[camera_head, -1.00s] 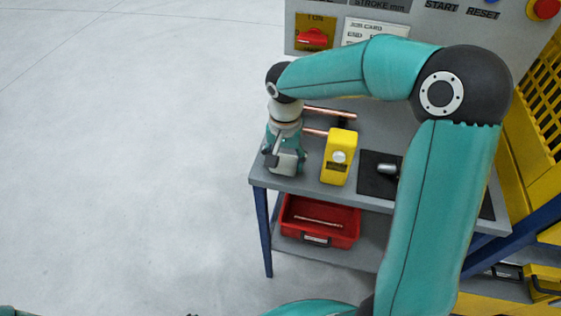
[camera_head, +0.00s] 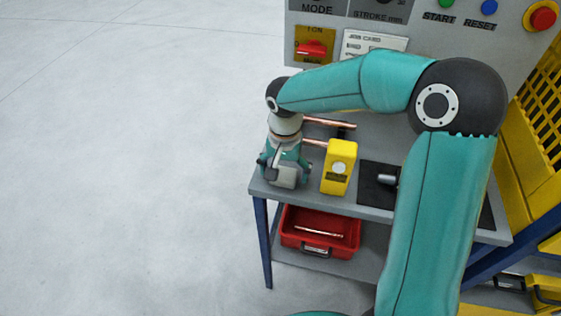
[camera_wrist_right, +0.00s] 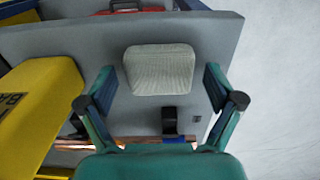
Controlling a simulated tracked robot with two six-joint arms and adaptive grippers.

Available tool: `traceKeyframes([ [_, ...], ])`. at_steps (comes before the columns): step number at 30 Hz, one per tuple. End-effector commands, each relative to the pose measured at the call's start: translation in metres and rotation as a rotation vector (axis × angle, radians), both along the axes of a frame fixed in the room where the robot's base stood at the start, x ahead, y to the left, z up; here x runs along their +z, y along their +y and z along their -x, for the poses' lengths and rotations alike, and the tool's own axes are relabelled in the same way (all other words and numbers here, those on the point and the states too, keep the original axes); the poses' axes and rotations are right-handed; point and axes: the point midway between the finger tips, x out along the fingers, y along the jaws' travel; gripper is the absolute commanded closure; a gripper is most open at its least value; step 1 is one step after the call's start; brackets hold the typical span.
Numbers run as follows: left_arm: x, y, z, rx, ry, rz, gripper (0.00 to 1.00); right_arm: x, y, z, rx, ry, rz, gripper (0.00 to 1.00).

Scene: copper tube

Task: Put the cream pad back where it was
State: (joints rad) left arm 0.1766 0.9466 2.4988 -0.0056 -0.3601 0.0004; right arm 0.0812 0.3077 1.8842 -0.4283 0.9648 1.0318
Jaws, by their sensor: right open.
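The cream pad (camera_wrist_right: 158,70) lies on the grey bench top in the right wrist view, a rounded block with a fine-textured face. My right gripper (camera_wrist_right: 158,88) is open, with one finger on each side of the pad and a gap between each finger and the pad. In the head view my right gripper (camera_head: 285,174) is at the left front corner of the bench (camera_head: 375,213), and a pale block, likely the pad (camera_head: 283,179), shows by its fingers. I cannot tell the exact height between fingers and pad. My left gripper is not in view.
A yellow block (camera_head: 339,167) stands close to the right of the gripper. Copper tubes (camera_head: 330,123) lie behind it. A black mat (camera_head: 375,190) with a metal part is further right. A red tray (camera_head: 319,232) sits on the lower shelf. The floor at left is clear.

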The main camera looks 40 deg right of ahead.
Motion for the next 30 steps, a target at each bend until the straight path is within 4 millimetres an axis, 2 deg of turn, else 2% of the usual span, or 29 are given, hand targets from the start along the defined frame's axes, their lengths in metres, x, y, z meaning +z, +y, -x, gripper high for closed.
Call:
traceKeyframes([
  [5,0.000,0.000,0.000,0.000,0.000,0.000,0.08,0.021,0.000,-0.001,0.000,-0.004,0.002,0.08],
  [12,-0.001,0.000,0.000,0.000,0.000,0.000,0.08,0.070,0.000,-0.002,0.001,-0.007,0.001,0.08],
  [18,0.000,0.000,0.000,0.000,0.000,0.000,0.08,0.104,0.001,-0.001,0.001,-0.004,0.000,0.08],
  [24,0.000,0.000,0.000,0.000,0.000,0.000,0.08,0.119,0.001,0.000,0.001,-0.001,-0.001,0.08],
  [30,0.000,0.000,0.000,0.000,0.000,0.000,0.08,0.121,0.001,0.000,0.002,0.000,0.000,0.08],
])
